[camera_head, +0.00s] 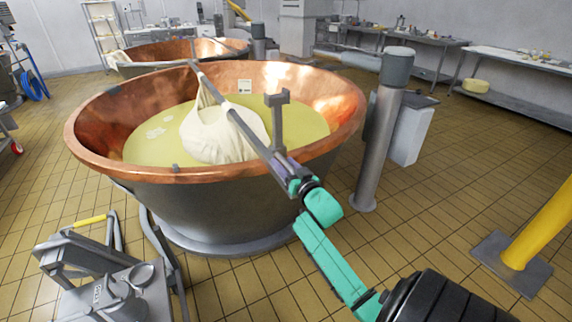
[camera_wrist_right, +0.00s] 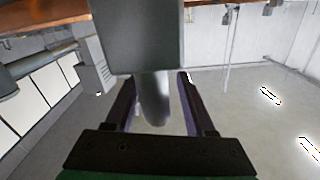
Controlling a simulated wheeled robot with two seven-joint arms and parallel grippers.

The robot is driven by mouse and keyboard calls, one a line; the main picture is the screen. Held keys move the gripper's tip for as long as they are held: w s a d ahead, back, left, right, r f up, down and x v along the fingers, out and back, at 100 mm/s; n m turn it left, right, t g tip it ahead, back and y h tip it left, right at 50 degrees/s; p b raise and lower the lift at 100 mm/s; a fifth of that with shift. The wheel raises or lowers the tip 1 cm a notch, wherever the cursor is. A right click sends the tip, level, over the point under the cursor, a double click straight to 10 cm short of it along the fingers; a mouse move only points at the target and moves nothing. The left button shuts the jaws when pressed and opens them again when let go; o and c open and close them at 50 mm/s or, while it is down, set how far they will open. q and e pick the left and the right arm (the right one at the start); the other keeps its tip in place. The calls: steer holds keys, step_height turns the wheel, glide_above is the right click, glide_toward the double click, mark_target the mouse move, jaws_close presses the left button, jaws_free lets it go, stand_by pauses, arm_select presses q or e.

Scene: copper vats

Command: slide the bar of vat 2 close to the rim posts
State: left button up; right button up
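The near copper vat (camera_head: 100,112) holds yellowish liquid, and a small label on its inner wall is too small to read. A grey bar (camera_head: 243,127) runs across it from the far rim to the near right rim, with a white cloth bundle (camera_head: 222,132) hanging from it. A grey upright with a forked top (camera_head: 278,118) stands by the bar near the right rim. My right gripper (camera_head: 282,165) is at the bar's near end. In the wrist view its fingers (camera_wrist_right: 158,103) are apart on both sides of a grey rounded piece, with gaps visible. My left gripper is out of view.
A second copper vat (camera_head: 150,52) stands behind. A grey column (camera_head: 378,140) stands right of the near vat. A grey wheeled stand (camera_head: 110,290) is at lower left and a yellow post (camera_head: 540,225) at far right. The tiled floor between column and yellow post is clear.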

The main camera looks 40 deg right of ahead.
steer(key=shift+s, duration=0.1)
steer(key=b+v, duration=0.1)
steer(key=v, duration=1.3)
steer(key=shift+s, duration=0.2)
